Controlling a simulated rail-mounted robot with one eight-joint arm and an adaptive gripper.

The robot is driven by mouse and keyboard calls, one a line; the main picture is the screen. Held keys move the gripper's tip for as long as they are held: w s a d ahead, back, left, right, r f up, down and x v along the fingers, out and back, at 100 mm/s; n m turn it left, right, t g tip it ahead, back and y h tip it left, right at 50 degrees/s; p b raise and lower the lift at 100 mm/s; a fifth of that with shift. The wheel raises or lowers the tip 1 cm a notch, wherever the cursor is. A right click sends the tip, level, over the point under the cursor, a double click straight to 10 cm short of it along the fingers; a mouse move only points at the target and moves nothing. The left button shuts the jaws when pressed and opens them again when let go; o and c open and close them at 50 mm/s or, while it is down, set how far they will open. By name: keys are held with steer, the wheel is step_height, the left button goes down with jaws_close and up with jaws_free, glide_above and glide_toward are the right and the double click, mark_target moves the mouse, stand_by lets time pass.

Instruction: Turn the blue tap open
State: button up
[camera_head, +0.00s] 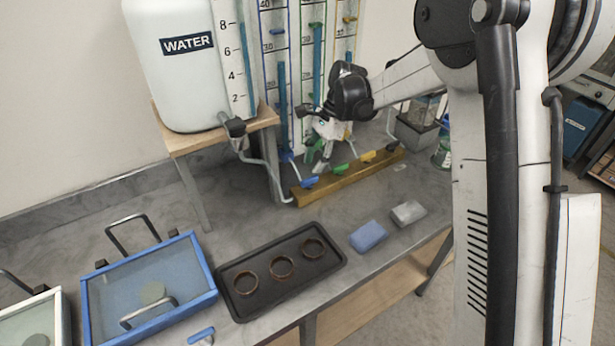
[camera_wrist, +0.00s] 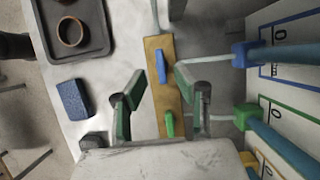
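The blue tap (camera_head: 309,182) is a small blue handle at the near left end of a wooden bar (camera_head: 331,185) on the bench. In the wrist view the blue tap (camera_wrist: 160,66) lies roughly along the bar (camera_wrist: 154,112), just beyond my fingertips. My gripper (camera_head: 318,162) is above the bar, behind the blue and green taps in the head view. In the wrist view my gripper (camera_wrist: 160,92) is open, its green-padded fingers on either side of the bar. Nothing is between them at fingertip level. The blue tap's base is not clearly visible.
A green tap (camera_head: 340,169) and a yellow tap (camera_head: 368,156) sit further along the bar. Upright gauge tubes (camera_head: 283,112) stand behind. A water tank (camera_head: 180,75) on a wooden stand (camera_head: 185,146) is left. A black tray with rings (camera_head: 238,311) and a blue sponge (camera_head: 368,236) lie in front.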

mark_target(307, 180)
steer(key=shift+x, duration=2.95)
jaws_close()
